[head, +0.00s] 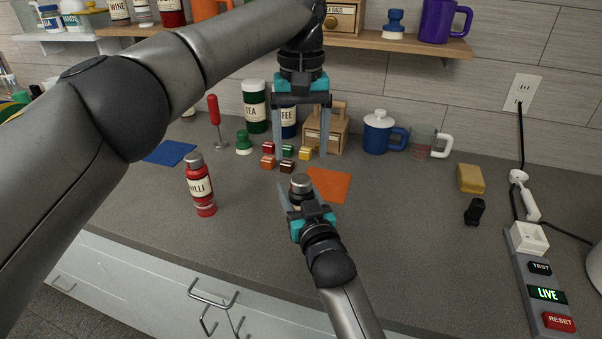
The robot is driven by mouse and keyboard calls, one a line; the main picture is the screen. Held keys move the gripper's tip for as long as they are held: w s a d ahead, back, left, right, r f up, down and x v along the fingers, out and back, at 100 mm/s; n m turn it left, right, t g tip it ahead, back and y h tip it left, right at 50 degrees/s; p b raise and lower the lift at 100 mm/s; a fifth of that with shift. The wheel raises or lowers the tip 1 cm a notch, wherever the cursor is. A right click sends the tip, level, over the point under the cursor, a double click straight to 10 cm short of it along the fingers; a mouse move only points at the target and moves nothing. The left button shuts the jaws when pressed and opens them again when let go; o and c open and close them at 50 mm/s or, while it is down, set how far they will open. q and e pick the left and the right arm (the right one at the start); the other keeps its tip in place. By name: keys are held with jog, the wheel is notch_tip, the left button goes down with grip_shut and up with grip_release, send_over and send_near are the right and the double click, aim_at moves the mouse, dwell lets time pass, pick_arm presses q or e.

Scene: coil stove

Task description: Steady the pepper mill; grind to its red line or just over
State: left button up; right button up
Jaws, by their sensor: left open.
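The pepper mill (301,182) appears to be the upright, silver-topped thing on the counter, left of the orange mat. My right gripper (300,192) reaches it from the front, with a finger on either side of its body. I cannot tell whether the fingers press on it. The gripper hides most of the lower body, and no red line shows. My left gripper (301,152) hangs pointing down in the picture above the mill. It is open, with nothing between its fingers and clear of the mill's top.
Several small coloured cubes (287,153) lie behind the mill near the orange mat (334,184). Canisters, a wooden box and a blue mug (378,133) line the wall.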

aim_at(301, 178)
pick_arm(q)
notch_tip(301, 178, down, 7)
jog(key=shift+r, duration=0.1)
dwell(0.3)
grip_shut()
dwell(0.5)
